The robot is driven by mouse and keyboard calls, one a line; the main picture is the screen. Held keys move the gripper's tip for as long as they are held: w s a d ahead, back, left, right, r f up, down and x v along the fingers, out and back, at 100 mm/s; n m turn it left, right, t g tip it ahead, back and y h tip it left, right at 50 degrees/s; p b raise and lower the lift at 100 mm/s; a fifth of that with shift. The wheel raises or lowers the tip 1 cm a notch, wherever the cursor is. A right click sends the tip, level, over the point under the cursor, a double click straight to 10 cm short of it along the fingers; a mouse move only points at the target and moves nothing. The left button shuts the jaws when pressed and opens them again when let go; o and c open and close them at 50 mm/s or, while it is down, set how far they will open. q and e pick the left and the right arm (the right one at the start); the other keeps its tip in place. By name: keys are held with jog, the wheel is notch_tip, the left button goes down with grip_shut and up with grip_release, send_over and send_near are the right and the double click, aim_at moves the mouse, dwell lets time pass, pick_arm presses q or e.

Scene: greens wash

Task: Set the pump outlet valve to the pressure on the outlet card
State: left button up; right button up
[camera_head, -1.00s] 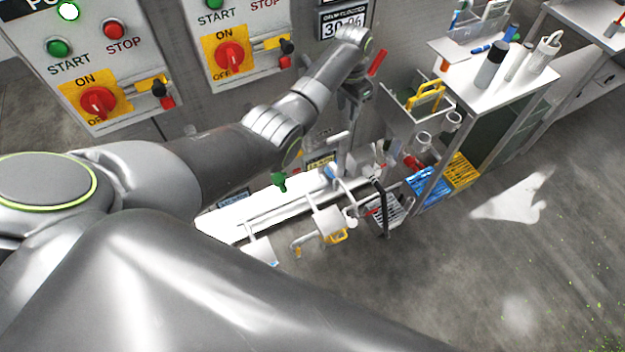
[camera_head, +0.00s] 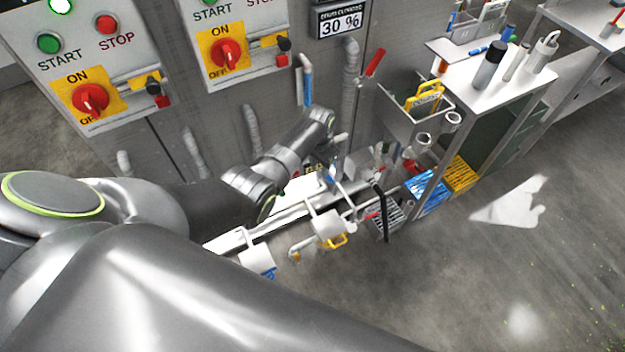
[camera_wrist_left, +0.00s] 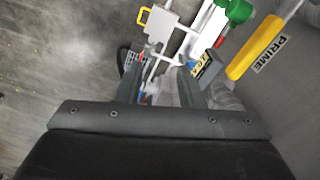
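My left gripper (camera_wrist_left: 160,86) has its two fingers apart in the left wrist view. Nothing is clearly held between them; white pipework lies beyond. A green knob (camera_wrist_left: 238,10) and a yellow handle labelled PRIME (camera_wrist_left: 262,46) lie further right. I cannot tell which part is the outlet valve. In the head view my left arm's wrist (camera_head: 308,132) reaches down towards the white pipework and hides much of it. My right gripper is not in view.
Panels with red rotary switches (camera_head: 227,54) and a sign reading 30 % (camera_head: 341,22) are on the wall. A red handle (camera_head: 375,62) stands out nearby. A white bench (camera_head: 510,75), blue crate (camera_head: 428,190) and yellow crate (camera_head: 461,174) are right. Open floor is at the lower right.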

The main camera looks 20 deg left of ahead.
pick_arm(q)
jog(key=shift+n, duration=0.3)
jog(key=shift+s+a+f, duration=0.15)
jog(key=shift+s+f, duration=0.3)
jog(key=shift+f, duration=0.3)
jog(key=shift+s+a+f, duration=0.2)
jog(key=shift+s+f, duration=0.25)
jog(key=shift+f, duration=0.35)
jog(key=shift+s+a+f, duration=0.15)
jog(key=shift+s+f, duration=0.3)
jog(key=shift+f, duration=0.3)
jog(key=shift+c, duration=0.4)
